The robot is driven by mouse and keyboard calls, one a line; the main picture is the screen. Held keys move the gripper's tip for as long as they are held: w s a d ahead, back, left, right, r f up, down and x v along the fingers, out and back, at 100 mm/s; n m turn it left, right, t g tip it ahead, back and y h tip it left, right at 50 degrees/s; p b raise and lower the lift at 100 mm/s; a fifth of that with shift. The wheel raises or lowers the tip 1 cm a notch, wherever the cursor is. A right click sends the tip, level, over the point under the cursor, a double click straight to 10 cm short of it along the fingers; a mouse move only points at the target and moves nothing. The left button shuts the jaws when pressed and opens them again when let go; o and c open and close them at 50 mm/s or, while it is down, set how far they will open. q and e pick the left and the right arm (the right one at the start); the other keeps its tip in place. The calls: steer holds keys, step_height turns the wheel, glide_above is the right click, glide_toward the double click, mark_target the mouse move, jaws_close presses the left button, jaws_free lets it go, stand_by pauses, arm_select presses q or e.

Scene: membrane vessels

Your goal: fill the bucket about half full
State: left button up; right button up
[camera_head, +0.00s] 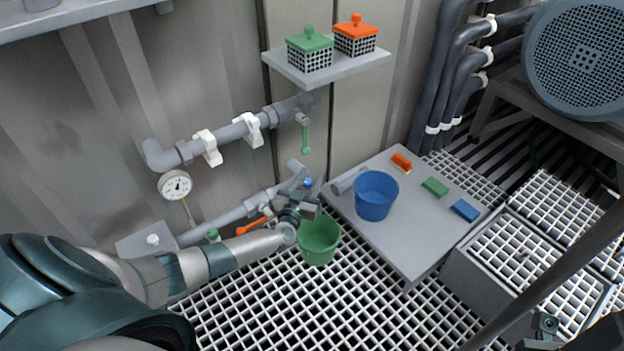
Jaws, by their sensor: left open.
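A green bucket (319,243) hangs or stands below the pipe outlet, over the white grating; its support is not clear. A blue bucket (375,197) stands upright on a grey table. My left gripper (306,211) is open beside the pipe's end, just above the green bucket's rim; contact cannot be told. An orange valve handle (253,226) and a blue knob (308,184) are on the lower pipe close to my gripper. A green lever (306,138) hangs from the upper pipe. The water level in either bucket cannot be made out.
The grey table (412,245) carries orange, green (435,187) and blue (465,210) blocks. A shelf (328,71) above holds two lidded baskets. A gauge (175,185) is on the left wall. Grey crates (485,275) stand right. The front grating is clear.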

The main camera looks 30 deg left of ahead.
arm_select(q)
steer(key=shift+w+a, duration=0.15)
steer(key=shift+w, duration=0.45)
steer(key=shift+c, duration=0.4)
jaws_close()
steer(key=c, duration=1)
jaws_free()
steer(key=c, duration=1)
jaws_free()
steer(key=shift+r+y+p, duration=0.15)
steer(key=shift+y+p, duration=0.15)
steer(key=shift+p, duration=0.05)
